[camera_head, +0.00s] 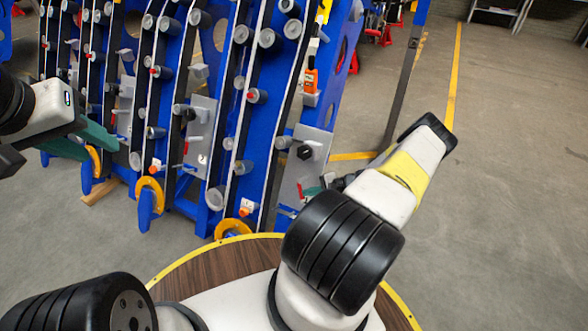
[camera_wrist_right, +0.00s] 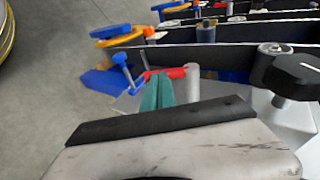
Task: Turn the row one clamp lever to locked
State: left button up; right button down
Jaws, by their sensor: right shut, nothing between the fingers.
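A small red lever (camera_head: 300,190) sits low on the grey plate (camera_head: 308,158) at the right end of the blue chassis. In the right wrist view a red lever (camera_wrist_right: 174,73) lies beside a grey cylinder (camera_wrist_right: 193,82). My right gripper (camera_wrist_right: 157,88) has its green fingers together and empty, with the tips close to this red lever; I cannot tell whether they touch. In the head view its fingers are mostly hidden by my arm. My left gripper (camera_head: 97,147) is at the left, in front of the chassis; its finger gap is unclear.
A black knob (camera_head: 305,152) stands on the plate, also seen in the right wrist view (camera_wrist_right: 296,72). A blue knob (camera_wrist_right: 122,59) is left of the fingers. Blue ribs (camera_head: 240,110) carry several grey cylinders. An orange-handled part (camera_head: 311,81) is higher up. Open floor (camera_head: 510,190) is at right.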

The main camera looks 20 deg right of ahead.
aim_at(302, 197)
jog(key=shift+w+a+f+m+t+y, duration=0.15)
jog(key=shift+a+f+m+t, duration=0.1)
jog(key=shift+a+f+t, duration=0.4)
jog(key=shift+w+a+f+m+t+y, duration=0.15)
jog(key=shift+a+f+m+t, duration=0.1)
jog(key=shift+a+f+t, duration=0.35)
jog(key=shift+a, duration=0.1)
